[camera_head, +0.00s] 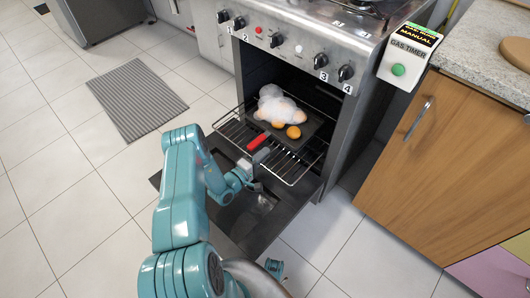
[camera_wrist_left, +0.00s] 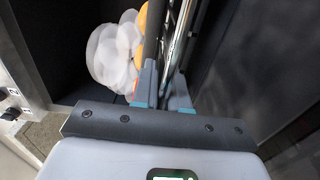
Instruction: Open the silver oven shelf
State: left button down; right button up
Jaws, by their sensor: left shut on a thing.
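The silver oven shelf (camera_head: 231,131) is a wire rack that sticks out partway from the open oven (camera_head: 345,140). A dark tray (camera_head: 310,127) on it holds white, foam-like lumps (camera_head: 283,112) and orange round pieces (camera_head: 293,132). My left gripper (camera_head: 256,185) is at the shelf's front edge, just below a red handle (camera_head: 260,157). In the left wrist view its two fingers (camera_wrist_left: 164,92) are close together at the shelf's shiny rods (camera_wrist_left: 181,35), shut on the shelf. The exact contact is partly hidden. My right gripper is not in view.
The oven door (camera_head: 232,218) is folded down below the shelf. A wooden cabinet (camera_head: 450,150) stands to the right, with a gas timer (camera_head: 405,58) above its left side. A grey striped mat (camera_head: 137,100) lies at left. The tiled floor (camera_head: 60,190) is clear there.

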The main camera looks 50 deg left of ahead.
pick_arm(q)
jog(key=shift+a, duration=0.15)
jog(key=c, duration=1.2)
grip_release()
jog(key=shift+c, duration=0.2)
jog(key=shift+s, duration=0.1)
jog(key=s+d+p, duration=0.2)
jog(key=s+p, duration=0.1)
jog(key=s, duration=1.3)
jog(key=shift+s, duration=0.2)
